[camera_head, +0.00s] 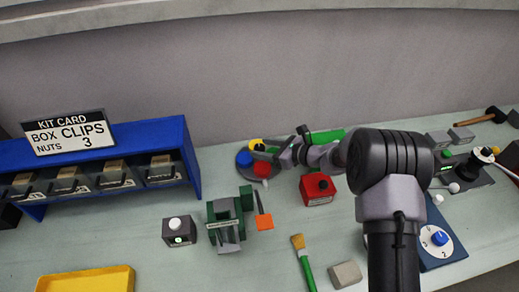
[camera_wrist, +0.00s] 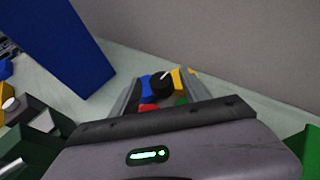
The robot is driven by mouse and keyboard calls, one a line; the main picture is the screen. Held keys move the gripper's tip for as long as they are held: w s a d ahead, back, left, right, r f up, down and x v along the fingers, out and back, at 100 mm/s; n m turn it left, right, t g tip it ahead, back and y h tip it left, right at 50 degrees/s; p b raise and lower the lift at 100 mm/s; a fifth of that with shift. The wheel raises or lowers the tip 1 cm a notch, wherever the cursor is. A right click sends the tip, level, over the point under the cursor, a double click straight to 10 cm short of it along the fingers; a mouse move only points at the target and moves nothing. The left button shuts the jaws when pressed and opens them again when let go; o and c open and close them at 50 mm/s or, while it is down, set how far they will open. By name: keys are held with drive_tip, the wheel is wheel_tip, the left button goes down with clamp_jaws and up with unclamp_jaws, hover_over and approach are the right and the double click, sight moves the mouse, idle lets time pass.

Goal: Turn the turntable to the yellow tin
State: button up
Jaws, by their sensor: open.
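The turntable (camera_head: 248,170) is a dark disc near the back wall, carrying coloured tins. The yellow tin (camera_head: 256,145) is at its back, the blue tin (camera_head: 244,159) at the left and the red tin (camera_head: 262,169) at the front. In the wrist view a black knob (camera_wrist: 160,86) with a white mark stands among the yellow tin (camera_wrist: 178,78), the blue tin (camera_wrist: 146,84), the red tin (camera_wrist: 148,107) and a green piece (camera_wrist: 181,100). My gripper (camera_head: 279,151) is open, its fingers either side of the knob in the wrist view. Contact cannot be told.
A red box with a black button (camera_head: 318,189) stands just right of the turntable. A green and grey device (camera_head: 228,222) and an orange-tipped tool (camera_head: 263,217) lie in front. A blue bin shelf (camera_head: 192,165) stands left. Bare table lies between shelf and turntable.

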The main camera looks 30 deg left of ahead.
drive_tip(key=shift+x, duration=1.1)
clamp_jaws()
idle(0.6)
